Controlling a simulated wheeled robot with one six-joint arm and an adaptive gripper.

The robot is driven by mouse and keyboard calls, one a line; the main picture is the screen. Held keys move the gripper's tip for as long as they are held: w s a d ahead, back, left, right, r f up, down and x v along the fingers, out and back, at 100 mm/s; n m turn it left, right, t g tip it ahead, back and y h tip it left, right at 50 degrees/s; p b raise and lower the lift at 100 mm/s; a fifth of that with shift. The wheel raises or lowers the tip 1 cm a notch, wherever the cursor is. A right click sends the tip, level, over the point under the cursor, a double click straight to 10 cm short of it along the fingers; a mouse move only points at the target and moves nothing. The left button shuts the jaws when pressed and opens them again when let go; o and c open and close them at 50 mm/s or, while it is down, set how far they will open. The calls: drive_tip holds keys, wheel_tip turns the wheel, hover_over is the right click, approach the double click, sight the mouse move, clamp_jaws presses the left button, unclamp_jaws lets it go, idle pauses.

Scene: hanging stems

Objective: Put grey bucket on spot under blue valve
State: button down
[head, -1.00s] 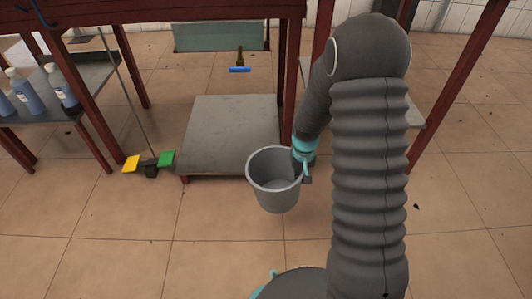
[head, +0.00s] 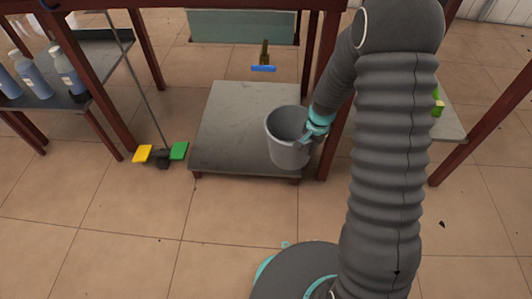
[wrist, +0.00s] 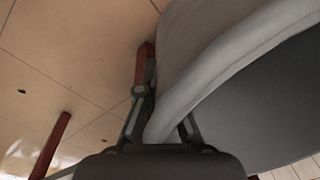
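The grey bucket (head: 288,152) is upright in the head view, in front of the right front part of a low grey platform (head: 225,130). I cannot tell whether its bottom touches the platform. My gripper (head: 310,134) is shut on the right side of its rim. In the wrist view, the bucket (wrist: 185,75) fills the right side, with its rim between the fingers of my gripper (wrist: 160,128). The blue valve (head: 263,69) sits on a dark brown stem above the platform's back part, up and left of the bucket. No separate spot marking is visible.
Dark red posts (head: 333,135) frame the platform; one stands close right of the bucket. Yellow (head: 143,153) and green (head: 179,151) pedals are at the platform's left. A side table (head: 90,75) with bottles stands at left. Floor in front is clear.

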sight(291, 140)
drive_tip(key=shift+w+a+r+m, duration=0.1)
drive_tip(key=shift+w+a+m, duration=0.1)
drive_tip(key=shift+a+m, duration=0.5)
drive_tip(key=shift+m, duration=0.3)
drive_tip(key=w+a+f, duration=0.2)
drive_tip(key=a, duration=0.1)
drive_tip(key=w+a+f, duration=0.2)
drive_tip(key=w+a, duration=0.1)
drive_tip(key=w+a+f, duration=0.2)
drive_tip(key=a+f, duration=0.1)
drive_tip(key=shift+w+b, duration=0.15)
drive_tip(key=shift+b, duration=0.25)
drive_tip(key=shift+f, duration=2)
drive_tip(key=shift+f+b, duration=0.2)
drive_tip(key=shift+b, duration=0.15)
drive_tip(key=c, duration=1.3)
unclamp_jaws()
